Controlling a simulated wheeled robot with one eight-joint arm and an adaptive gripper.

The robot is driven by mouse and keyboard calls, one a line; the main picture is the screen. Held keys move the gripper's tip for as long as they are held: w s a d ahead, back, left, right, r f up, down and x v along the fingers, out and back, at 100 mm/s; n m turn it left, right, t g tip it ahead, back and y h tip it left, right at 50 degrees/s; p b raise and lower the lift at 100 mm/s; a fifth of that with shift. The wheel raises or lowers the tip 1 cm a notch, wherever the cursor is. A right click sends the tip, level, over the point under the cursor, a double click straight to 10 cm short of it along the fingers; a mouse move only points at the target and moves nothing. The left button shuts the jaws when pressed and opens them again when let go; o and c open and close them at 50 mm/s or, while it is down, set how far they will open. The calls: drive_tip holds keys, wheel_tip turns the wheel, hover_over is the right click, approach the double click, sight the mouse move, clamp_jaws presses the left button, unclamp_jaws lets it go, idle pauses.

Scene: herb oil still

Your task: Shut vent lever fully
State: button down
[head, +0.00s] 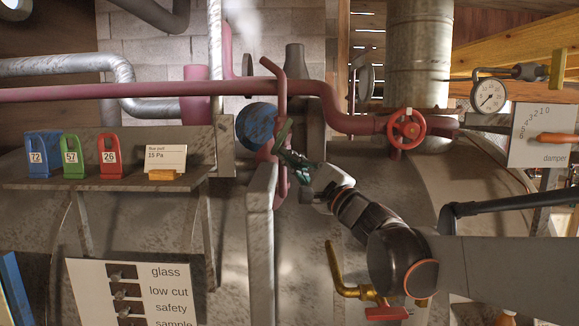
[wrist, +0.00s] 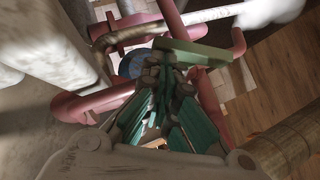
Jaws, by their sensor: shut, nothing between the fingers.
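A green bar-shaped handle (wrist: 196,52), which looks like the vent lever, crosses just beyond my fingertips in the wrist view. In the head view its dark green end (head: 284,131) shows beside the pink pipework. I cannot read a label on it or tell its exact angle. My gripper (head: 292,160) is shut and empty, close to the lever's lower end. In the wrist view its teal fingers (wrist: 166,84) meet near the bar; I cannot tell whether they touch it. White vapour (head: 243,20) hangs above the pipes.
A pink pipe (head: 180,91) runs across, with a red handwheel (head: 406,129) to the right. A grey upright post (head: 260,240) stands left of my gripper. A yellow pipe with a red handle (head: 386,313) is below. A gauge (head: 488,96) and damper plate (head: 535,135) are far right.

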drive_tip(key=shift+a+f+b, duration=0.1)
drive_tip(key=shift+a+b, duration=0.6)
drive_tip(key=shift+a, duration=1.25)
drive_tip(key=shift+f, duration=0.1)
